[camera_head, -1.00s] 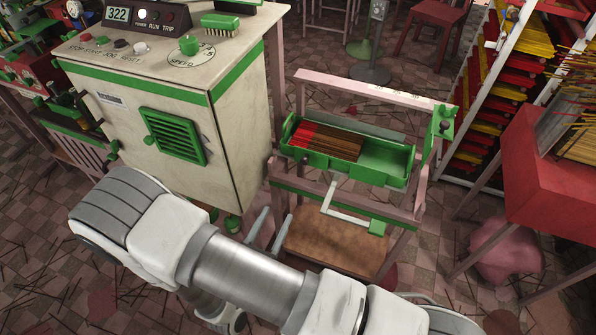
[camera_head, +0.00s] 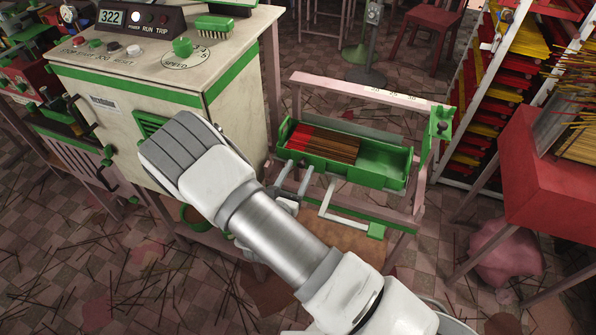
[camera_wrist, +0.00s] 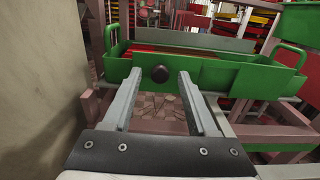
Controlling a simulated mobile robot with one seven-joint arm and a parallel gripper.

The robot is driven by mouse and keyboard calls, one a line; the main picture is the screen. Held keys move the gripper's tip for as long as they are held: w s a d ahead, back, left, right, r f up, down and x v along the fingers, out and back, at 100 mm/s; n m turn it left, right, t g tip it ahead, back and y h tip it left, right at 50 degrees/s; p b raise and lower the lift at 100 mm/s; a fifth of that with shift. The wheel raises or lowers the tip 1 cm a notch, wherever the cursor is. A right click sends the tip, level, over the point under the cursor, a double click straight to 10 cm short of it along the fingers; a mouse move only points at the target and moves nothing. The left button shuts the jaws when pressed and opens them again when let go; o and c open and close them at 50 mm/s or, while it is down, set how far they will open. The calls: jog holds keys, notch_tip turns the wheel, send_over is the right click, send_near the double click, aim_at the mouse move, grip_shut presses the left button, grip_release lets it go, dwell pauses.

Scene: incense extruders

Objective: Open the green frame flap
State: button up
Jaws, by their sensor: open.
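A green tray-like frame with a front panel (camera_head: 335,167) sits on a pinkish wooden stand, holding red-tipped brown incense sticks (camera_head: 335,144). I take this front panel to be the flap; it stands upright. In the wrist view the green panel (camera_wrist: 222,76) carries a round black knob (camera_wrist: 160,74) left of centre. My gripper (camera_head: 296,165) is open in front of the tray's left end. In the wrist view the two fingers of my gripper (camera_wrist: 159,80) point at the panel, with the knob showing between their tips. I cannot tell whether they touch anything.
A cream cabinet (camera_head: 235,125) with green trim stands close on the left, and its wall fills the wrist view's left side. A white bar with a green end block (camera_head: 376,231) sticks out below the tray. A red table (camera_head: 550,180) stands at right.

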jog(key=shift+w, duration=0.15)
grip_shut()
dwell(0.4)
